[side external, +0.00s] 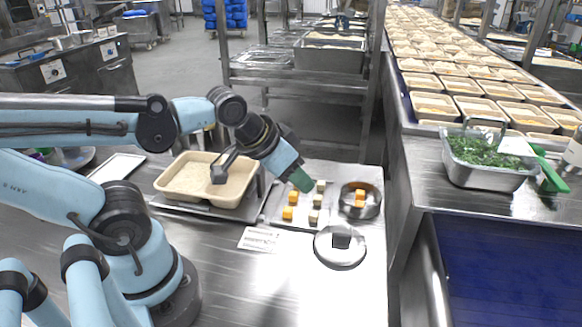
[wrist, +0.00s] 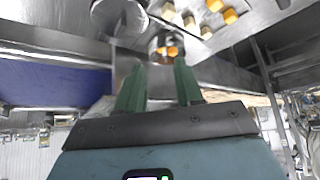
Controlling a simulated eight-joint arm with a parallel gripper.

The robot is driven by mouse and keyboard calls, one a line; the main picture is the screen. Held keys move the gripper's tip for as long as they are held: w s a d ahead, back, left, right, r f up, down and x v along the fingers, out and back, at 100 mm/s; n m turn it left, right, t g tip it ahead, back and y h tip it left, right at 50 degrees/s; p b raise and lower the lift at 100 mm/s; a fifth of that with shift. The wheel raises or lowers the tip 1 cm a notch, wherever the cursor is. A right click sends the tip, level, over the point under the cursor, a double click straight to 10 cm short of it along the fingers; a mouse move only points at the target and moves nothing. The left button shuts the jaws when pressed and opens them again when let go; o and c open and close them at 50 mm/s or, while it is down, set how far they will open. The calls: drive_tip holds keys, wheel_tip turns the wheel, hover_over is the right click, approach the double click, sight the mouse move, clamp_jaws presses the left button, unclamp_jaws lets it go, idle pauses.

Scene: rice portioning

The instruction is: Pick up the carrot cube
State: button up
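Two orange carrot cubes lie on the metal tray (side external: 272,214): one carrot cube (side external: 293,197) further back and another carrot cube (side external: 287,213) nearer. Two more orange pieces (side external: 360,197) are in the round metal pot to the right; they also show in the wrist view (wrist: 172,51). My gripper (side external: 303,183) has green fingers and is over the tray, tilted down to the right, close to the cubes. In the wrist view my gripper (wrist: 159,66) has its fingers apart with nothing between them. Orange cubes (wrist: 230,16) on the tray show at the top of that view.
Several pale cubes (side external: 317,201) lie beside the carrot cubes. A beige container (side external: 172,190) sits left. A steel pan of greens (side external: 487,178) is far right.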

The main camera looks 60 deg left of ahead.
drive_tip(key=shift+w, duration=0.1)
drive_tip(key=w+r+n+g, duration=0.4)
drive_tip(key=w+n, duration=0.1)
drive_tip(key=w, duration=0.4)
drive_tip(key=n+g, duration=0.3)
drive_tip(key=n, duration=0.1)
hover_over(360, 202)
wheel_tip(360, 202, down, 6)
wheel_tip(360, 202, down, 11)
drive_tip(key=shift+r, duration=0.1)
drive_tip(key=shift+c, duration=0.4)
clamp_jaws()
